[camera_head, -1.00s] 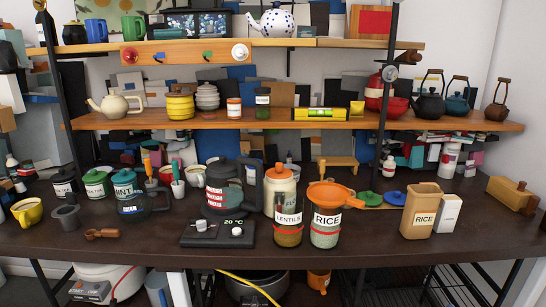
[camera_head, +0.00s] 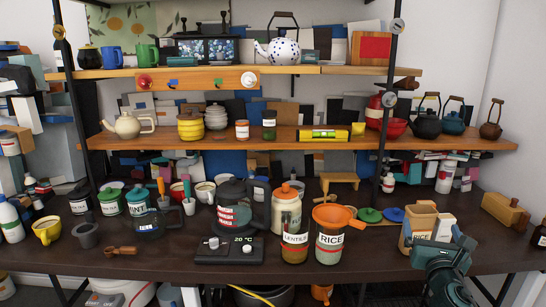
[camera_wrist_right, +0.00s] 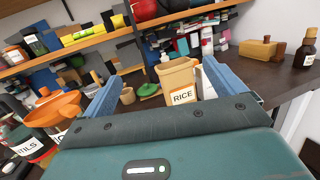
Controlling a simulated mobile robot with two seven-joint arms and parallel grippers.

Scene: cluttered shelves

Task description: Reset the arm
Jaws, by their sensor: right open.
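My right gripper (camera_head: 432,248) is in the lower right of the head view, at the front of the dark table, in front of the tan rice canister (camera_head: 418,218). In the right wrist view its two blue fingers (camera_wrist_right: 165,82) are spread apart with nothing held between them. The rice canister (camera_wrist_right: 178,80) shows beyond them, with a white box (camera_wrist_right: 208,82) beside it. The gripper hides the lower part of both in the head view; I cannot tell whether it touches them. My left gripper is not in view.
A rice jar (camera_head: 330,245) with an orange funnel (camera_head: 337,216) and a lentils jar (camera_head: 294,248) stand left of the gripper. A wooden block-like object (camera_head: 505,210) and a dark bottle (camera_head: 541,233) are at the right. Two shelves (camera_head: 280,143) hold pots above the table.

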